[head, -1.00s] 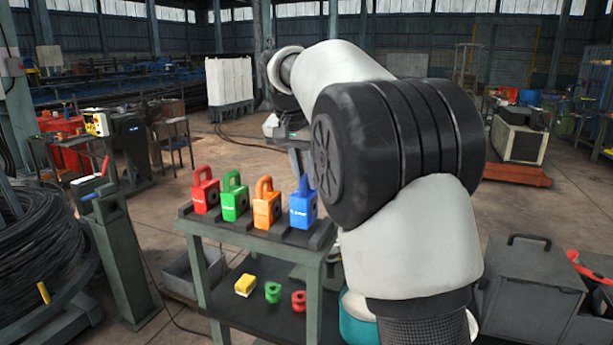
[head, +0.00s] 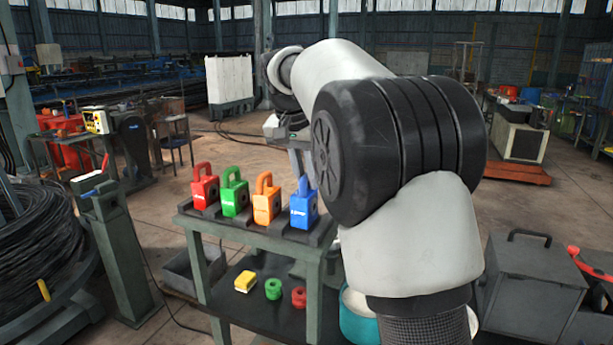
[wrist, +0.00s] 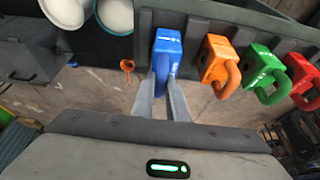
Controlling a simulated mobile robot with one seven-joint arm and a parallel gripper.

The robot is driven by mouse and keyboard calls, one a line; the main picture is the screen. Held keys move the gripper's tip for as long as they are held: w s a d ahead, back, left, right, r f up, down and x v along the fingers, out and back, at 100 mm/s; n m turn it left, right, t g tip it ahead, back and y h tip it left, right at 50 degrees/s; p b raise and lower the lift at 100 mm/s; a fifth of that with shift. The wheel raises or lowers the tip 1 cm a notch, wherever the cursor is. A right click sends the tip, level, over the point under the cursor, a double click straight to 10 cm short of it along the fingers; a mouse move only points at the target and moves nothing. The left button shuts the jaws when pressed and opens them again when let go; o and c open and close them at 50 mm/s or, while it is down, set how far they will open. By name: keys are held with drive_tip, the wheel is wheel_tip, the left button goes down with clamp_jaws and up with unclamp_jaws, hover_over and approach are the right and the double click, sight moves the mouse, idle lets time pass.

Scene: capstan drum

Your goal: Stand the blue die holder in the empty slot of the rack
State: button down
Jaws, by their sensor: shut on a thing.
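The blue die holder (head: 304,207) is upright at the right end of the rack (head: 258,238), in line with the red, green and orange holders. In the wrist view the blue die holder (wrist: 168,46) is between the fingers of my gripper (wrist: 165,84), which are shut on its handle. It is at the rack's end place, beside the orange holder (wrist: 215,60). Whether its base is fully down in the slot I cannot tell.
The red holder (head: 204,187), green holder (head: 234,193) and orange holder (head: 266,200) stand to the left on the rack. A grey bin (head: 525,290) is at right.

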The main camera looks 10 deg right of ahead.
drive_tip(key=shift+f+b, duration=0.35)
drive_tip(key=shift+f, duration=0.1)
drive_tip(key=c, duration=1.7)
unclamp_jaws()
drive_tip(key=shift+o, duration=0.4)
drive_tip(key=shift+f, duration=0.25)
drive_tip(key=o, duration=0.4)
drive_tip(key=shift+o, duration=0.2)
drive_tip(key=shift+r, duration=0.15)
drive_tip(key=shift+r+p, duration=1.85)
drive_tip(key=shift+r, duration=1.1)
